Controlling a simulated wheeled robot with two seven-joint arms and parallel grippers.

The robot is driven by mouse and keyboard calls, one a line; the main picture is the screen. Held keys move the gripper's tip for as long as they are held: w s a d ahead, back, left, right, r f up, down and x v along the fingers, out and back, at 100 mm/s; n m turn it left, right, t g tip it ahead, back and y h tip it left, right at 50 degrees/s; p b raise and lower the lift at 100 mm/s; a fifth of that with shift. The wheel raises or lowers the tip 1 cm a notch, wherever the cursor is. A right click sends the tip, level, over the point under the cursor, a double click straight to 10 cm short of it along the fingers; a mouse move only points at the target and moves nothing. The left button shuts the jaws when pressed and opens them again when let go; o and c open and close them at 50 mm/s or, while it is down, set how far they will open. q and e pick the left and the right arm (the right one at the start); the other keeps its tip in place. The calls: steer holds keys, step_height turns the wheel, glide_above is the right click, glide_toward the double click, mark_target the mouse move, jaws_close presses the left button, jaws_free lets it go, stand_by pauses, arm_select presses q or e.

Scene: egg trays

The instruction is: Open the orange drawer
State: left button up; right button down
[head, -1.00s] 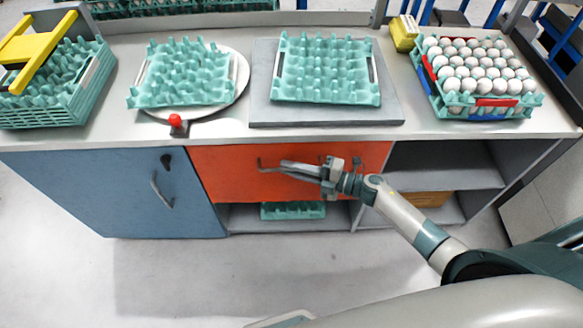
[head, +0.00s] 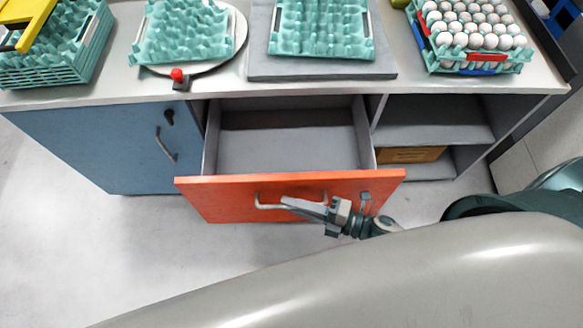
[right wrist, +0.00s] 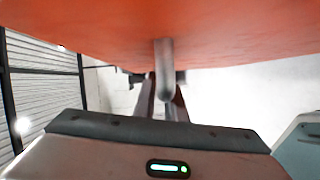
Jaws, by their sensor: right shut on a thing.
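The orange drawer (head: 230,199) stands pulled well out from the counter, and its grey inside looks empty. Its metal bar handle (head: 262,206) is on the front face. My right gripper (head: 288,202) is at the handle, shut on it. In the right wrist view the orange front (right wrist: 100,30) fills the top, and the handle (right wrist: 164,65) runs down between the fingers (right wrist: 162,105). My left gripper is not in view.
A blue cabinet door (head: 95,145) is closed on the left. Open shelves (head: 435,120) with a cardboard box (head: 410,154) are on the right. Egg trays (head: 320,30) stand on the counter, one stack full of eggs (head: 470,25). The floor at the left is clear.

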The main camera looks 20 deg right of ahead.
steer(key=s+a, duration=0.4)
steer(key=s, duration=1)
steer(key=shift+s, duration=0.15)
steer(key=c, duration=1.8)
jaws_free()
